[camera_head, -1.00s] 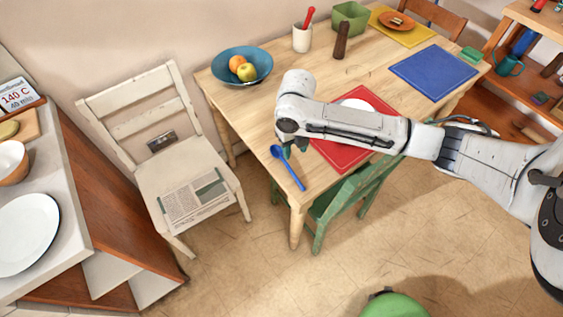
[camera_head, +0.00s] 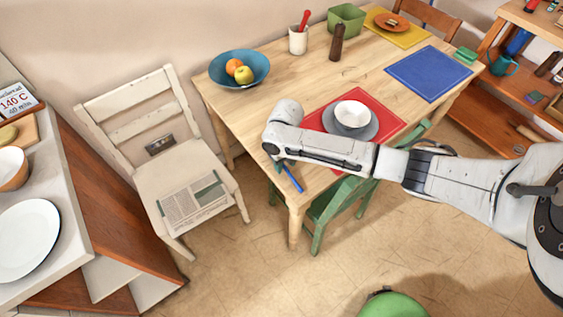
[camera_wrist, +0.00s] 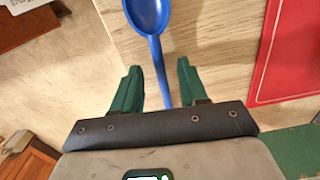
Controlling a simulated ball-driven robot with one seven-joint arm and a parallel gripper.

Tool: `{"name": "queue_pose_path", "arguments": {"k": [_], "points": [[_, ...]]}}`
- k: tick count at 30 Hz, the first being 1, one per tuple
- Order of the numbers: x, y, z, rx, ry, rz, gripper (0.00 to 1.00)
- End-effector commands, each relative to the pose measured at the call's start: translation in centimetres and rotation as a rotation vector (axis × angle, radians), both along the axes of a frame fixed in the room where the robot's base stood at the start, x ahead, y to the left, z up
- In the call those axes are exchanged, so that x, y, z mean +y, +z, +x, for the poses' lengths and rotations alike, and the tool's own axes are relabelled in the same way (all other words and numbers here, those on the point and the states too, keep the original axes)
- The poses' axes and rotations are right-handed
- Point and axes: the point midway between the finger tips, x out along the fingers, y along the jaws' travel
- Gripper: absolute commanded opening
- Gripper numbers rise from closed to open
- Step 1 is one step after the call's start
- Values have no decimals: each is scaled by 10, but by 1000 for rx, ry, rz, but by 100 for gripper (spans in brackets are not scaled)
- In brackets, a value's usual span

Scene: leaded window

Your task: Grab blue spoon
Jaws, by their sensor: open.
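The blue spoon (camera_head: 292,179) lies near the table's front left corner. In the head view its bowl end is hidden by my arm and only part of the handle shows. In the wrist view the spoon (camera_wrist: 155,40) has its bowl at the top and its handle running down between my green fingers. My gripper (camera_wrist: 155,82) is open, with one finger on each side of the handle, and a gap shows on both sides. It also shows small in the head view (camera_head: 279,164). I cannot tell its height above the table.
The wooden table (camera_head: 235,120) also carries a red mat (camera_head: 392,122) with a grey plate and white bowl (camera_head: 352,114), right of the spoon. A blue fruit bowl (camera_head: 238,69) stands behind. A green chair (camera_head: 345,200) and a white chair (camera_head: 190,165) stand close by.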

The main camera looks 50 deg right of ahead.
Motion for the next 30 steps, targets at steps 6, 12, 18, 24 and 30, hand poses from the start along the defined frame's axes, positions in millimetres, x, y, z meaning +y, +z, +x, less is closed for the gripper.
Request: {"name": "queue_pose_path", "arguments": {"k": [6,12,18,24,30], "points": [[0,-12,0,0,0,0,43],[0,-12,0,0,0,0,40],[0,-12,0,0,0,0,21],[0,-12,0,0,0,0,2],[0,-12,0,-1,0,0,0]]}}
